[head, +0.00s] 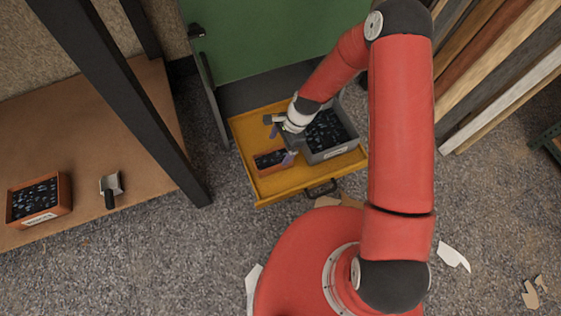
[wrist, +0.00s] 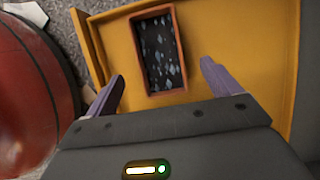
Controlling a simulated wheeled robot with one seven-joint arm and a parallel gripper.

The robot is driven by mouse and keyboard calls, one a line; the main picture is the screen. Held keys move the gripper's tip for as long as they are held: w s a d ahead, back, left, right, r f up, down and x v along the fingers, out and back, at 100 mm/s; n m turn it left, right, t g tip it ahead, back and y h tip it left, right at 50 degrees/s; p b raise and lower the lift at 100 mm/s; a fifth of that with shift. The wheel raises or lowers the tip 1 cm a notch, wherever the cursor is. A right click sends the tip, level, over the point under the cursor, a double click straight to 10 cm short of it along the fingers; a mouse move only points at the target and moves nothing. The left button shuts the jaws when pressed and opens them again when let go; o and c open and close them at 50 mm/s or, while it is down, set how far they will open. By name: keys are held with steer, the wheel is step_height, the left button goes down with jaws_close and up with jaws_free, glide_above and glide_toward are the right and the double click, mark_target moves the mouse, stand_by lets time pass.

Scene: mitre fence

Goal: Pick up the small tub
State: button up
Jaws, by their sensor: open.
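The small tub (head: 270,161) is an orange, open-topped box filled with dark, bluish bits. It stands on the bare floor of the yellow drawer (head: 250,128), toward its left side. In the wrist view the small tub (wrist: 146,50) lies ahead of my gripper (wrist: 160,85), in line with the gap between its two purple fingers. The fingers are apart, with the tub's near end around the level of the fingertips. I see no finger touching it. In the head view my gripper (head: 280,143) is over the drawer beside the tub, partly hidden by my own wrist.
A larger grey bin (head: 334,152) of dark bits fills the drawer's right side. The drawer has a dark front handle (head: 321,188). On the wooden shelf (head: 85,130) at left are another orange tub (head: 62,192) and a scoop (head: 110,188). Boards lean at upper right; paper scraps lie on the floor.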

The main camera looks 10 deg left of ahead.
mark_target(269, 165)
steer(key=b+x, duration=0.1)
steer(key=x, duration=0.6)
steer(key=shift+s+a+f, duration=0.15)
steer(key=shift+f, duration=0.1)
steer(key=c, duration=1.2)
